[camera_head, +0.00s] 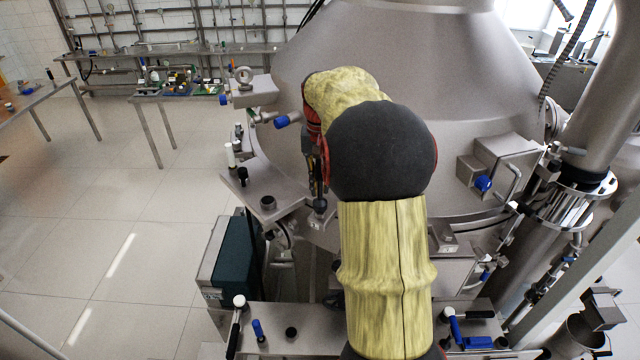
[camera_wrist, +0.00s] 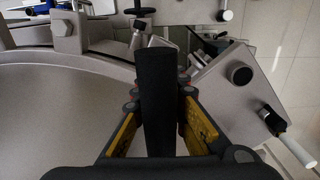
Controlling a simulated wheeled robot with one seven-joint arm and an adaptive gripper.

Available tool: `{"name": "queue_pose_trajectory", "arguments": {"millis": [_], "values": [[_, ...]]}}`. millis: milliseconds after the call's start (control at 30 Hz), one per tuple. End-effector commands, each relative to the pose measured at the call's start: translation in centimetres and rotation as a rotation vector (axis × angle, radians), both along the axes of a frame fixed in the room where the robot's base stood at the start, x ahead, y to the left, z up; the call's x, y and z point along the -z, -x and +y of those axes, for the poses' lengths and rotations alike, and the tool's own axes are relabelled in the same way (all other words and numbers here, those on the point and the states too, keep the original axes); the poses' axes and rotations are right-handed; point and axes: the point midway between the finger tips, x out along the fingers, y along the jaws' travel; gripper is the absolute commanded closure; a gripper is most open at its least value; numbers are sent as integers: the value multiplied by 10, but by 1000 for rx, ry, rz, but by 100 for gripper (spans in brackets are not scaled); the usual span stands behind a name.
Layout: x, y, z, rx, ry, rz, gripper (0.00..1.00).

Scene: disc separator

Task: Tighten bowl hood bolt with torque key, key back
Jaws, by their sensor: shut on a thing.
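My gripper (camera_wrist: 158,92) is shut on a black bar-like handle, which I take to be the torque key (camera_wrist: 158,70). Its yellow-padded fingers stand on both sides of the handle. The key's working end is hidden. In the camera_head view my gripper (camera_head: 318,185) hangs beside the separator's left side, above a steel plate, mostly hidden by my arm. The large conical steel hood (camera_head: 440,70) fills the middle of that view and shows as a curved wall in the wrist view (camera_wrist: 60,115). I cannot make out which bolt is the hood bolt.
A steel plate (camera_head: 262,188) with a dark round knob juts out below my gripper. A bracket with a blue-tipped handle (camera_head: 287,120) stands close on the left. A steel ledge (camera_head: 320,318) with levers lies in front. Floor on the left is clear.

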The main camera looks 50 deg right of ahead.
Motion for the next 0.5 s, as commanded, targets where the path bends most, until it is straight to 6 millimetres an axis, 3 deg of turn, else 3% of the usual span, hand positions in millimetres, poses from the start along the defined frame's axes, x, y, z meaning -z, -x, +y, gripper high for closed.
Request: {"name": "queue_pose_trajectory", "arguments": {"millis": [167,500], "values": [[-1,0,0,-35,1,0,100],[-1,-1,3,-455,0,0,100]]}}
